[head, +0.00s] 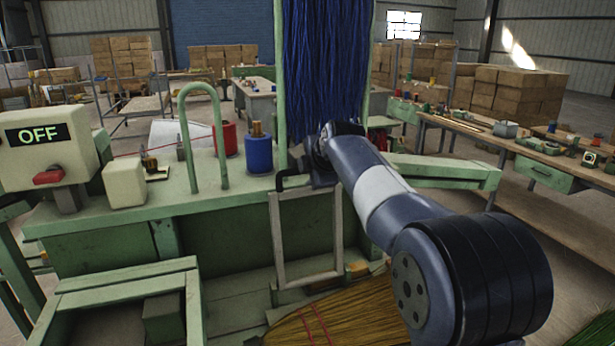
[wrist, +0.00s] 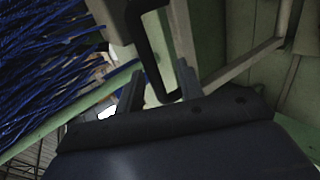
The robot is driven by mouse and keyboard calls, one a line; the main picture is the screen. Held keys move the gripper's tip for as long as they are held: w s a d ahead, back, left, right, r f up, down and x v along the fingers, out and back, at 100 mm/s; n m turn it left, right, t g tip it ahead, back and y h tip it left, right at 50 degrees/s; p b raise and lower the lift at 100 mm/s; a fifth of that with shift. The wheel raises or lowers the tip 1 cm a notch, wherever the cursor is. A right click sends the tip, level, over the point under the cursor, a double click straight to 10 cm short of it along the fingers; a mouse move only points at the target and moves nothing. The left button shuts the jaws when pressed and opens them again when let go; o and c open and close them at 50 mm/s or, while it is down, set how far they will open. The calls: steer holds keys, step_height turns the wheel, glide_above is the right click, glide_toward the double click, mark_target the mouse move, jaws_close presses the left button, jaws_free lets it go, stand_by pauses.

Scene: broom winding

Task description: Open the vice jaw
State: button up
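A black bent handle (head: 283,179) sits at the top of a light grey rectangular frame on the front of the green machine. I cannot make out the vice jaws clearly. In the wrist view the black handle (wrist: 151,55) runs down between my gripper's two fingers and bends right at its lower end. My gripper (wrist: 160,75) is open around it, with a visible gap to the right finger. In the head view my gripper (head: 312,178) is small, dark and partly hidden by my arm. Blue bristles (head: 325,60) hang just behind it.
The green machine (head: 110,222) carries an OFF box (head: 40,135), a green hoop (head: 185,130), a red spool (head: 225,140) and a blue spool (head: 259,150). Straw bristles (head: 320,322) lie below. A workbench (head: 540,150) stands at right.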

steer(key=b+v, duration=0.1)
steer(key=v, duration=0.7)
steer(key=shift+b, duration=0.3)
steer(key=p+x, duration=0.2)
steer(key=x, duration=0.7)
steer(key=shift+w+f, duration=0.15)
steer(key=shift+f, duration=0.05)
steer(key=shift+f, duration=0.15)
